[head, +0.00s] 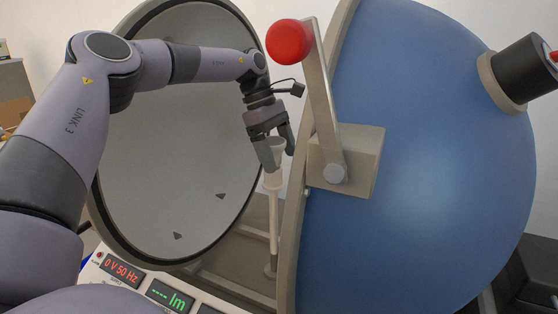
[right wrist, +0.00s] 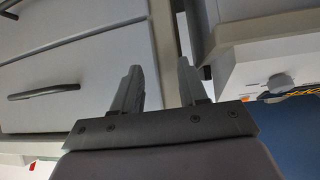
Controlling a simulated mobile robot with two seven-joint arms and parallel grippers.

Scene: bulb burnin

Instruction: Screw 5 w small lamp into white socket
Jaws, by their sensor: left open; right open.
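A slim pale post (head: 274,225) stands between the two halves of a large sphere, with a white socket (head: 273,181) at its top. A small whitish piece (head: 277,143), perhaps the lamp, shows above the socket between the fingers of my left gripper (head: 279,157). The left gripper points down and is open around it; the fingers partly hide it, and I cannot tell how far it sits in the socket. My right gripper (right wrist: 160,75) is open and empty in the right wrist view, and it is not in the head view.
The blue half sphere (head: 430,150) with a lever and red knob (head: 289,41) stands close right of the left gripper. The open pale half (head: 160,170) is behind my left arm. A panel reads "0 V 50 Hz" (head: 122,270). Drawers (right wrist: 75,75) show near the right gripper.

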